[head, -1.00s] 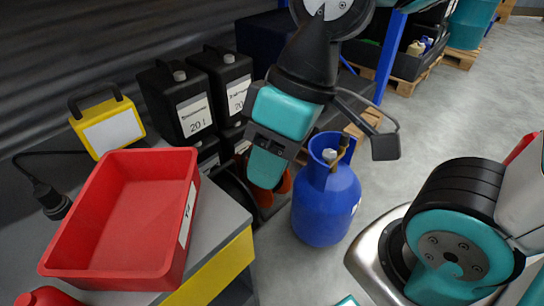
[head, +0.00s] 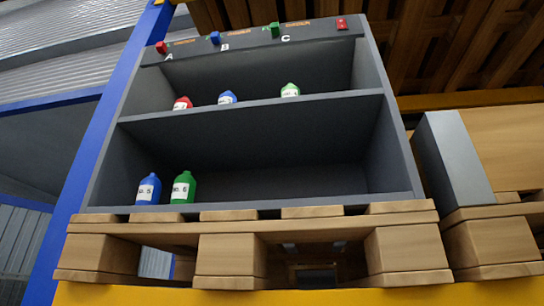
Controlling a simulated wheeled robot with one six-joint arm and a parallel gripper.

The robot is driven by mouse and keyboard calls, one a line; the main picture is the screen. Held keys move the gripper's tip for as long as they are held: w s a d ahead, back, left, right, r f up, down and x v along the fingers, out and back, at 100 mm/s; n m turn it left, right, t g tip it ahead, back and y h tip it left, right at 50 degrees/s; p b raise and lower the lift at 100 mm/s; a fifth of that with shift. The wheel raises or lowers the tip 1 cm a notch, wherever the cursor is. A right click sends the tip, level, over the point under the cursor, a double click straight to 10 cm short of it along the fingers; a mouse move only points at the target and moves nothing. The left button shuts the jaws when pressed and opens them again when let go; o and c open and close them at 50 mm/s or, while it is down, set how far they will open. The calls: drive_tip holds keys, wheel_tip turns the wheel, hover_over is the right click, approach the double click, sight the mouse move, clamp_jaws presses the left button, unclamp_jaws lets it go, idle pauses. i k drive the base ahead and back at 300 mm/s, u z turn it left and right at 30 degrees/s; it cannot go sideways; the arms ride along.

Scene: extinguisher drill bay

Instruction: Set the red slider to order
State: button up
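The red slider (head: 161,48) sits at the left end of the dark strip along the top of a grey shelf unit, above the letter A. Orange lettering, too small to read surely, stands just right of it. A blue slider (head: 215,38) is above the letter B and a green slider (head: 275,30) is above the letter C. My gripper is outside the current head view.
The shelf unit (head: 255,205) stands on a wooden pallet (head: 215,236) over a yellow beam (head: 250,294). Its shelves hold red, blue and green bottles. A red switch (head: 342,23) is at the strip's right. A grey box (head: 450,165) stands right; a blue post (head: 80,160) rises left.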

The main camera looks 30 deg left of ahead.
sight(161, 46)
drive_tip(key=z, duration=0.25)
drive_tip(key=i, duration=0.1)
drive_tip(key=u, duration=1.85)
